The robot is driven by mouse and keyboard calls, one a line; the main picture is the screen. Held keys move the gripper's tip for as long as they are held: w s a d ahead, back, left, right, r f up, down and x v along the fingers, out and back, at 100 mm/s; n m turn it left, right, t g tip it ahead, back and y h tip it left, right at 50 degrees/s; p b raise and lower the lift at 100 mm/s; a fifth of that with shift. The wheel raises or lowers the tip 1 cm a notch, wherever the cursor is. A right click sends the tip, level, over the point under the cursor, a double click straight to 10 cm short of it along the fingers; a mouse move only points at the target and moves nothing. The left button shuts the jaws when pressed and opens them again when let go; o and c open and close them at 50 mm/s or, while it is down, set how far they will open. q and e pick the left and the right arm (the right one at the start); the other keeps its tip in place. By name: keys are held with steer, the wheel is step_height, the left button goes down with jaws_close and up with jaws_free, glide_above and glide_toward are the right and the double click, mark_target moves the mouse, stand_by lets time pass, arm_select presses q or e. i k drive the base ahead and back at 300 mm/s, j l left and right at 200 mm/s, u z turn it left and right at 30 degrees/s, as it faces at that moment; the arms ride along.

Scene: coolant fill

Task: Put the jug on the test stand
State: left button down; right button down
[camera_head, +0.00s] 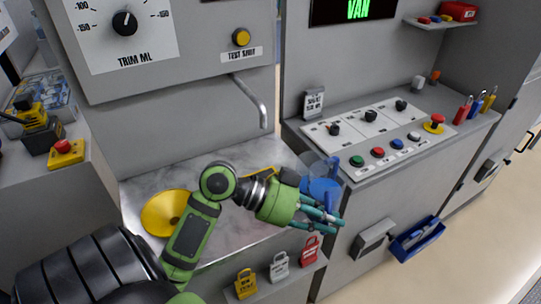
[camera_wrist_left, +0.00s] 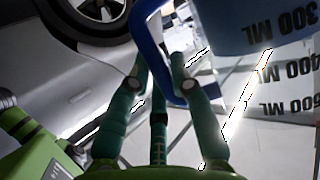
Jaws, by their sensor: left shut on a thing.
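The clear jug (camera_head: 319,166) holds blue liquid and has a blue handle. In the head view it is partly hidden by my left gripper (camera_head: 325,212), in front of the button console. In the left wrist view the jug (camera_wrist_left: 258,28) shows its ML markings upside down, and the fingers of my left gripper (camera_wrist_left: 165,88) are shut around its blue handle. I cannot tell which part is the test stand. My right gripper is not in view.
The console (camera_head: 385,130) with several buttons and knobs stands right of the jug. Padlocks (camera_head: 280,262) hang along the counter's front. A blue bin (camera_head: 418,240) sits lower right. A yellow part (camera_head: 262,168) is partly hidden behind my left arm.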

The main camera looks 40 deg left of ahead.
mark_target(241, 213)
steer(key=l+u, duration=0.2)
steer(key=u, duration=0.2)
steer(key=l+u, duration=0.2)
steer(key=u, duration=0.2)
steer(key=l+u, duration=0.25)
steer(key=u, duration=0.15)
steer(key=i, duration=0.05)
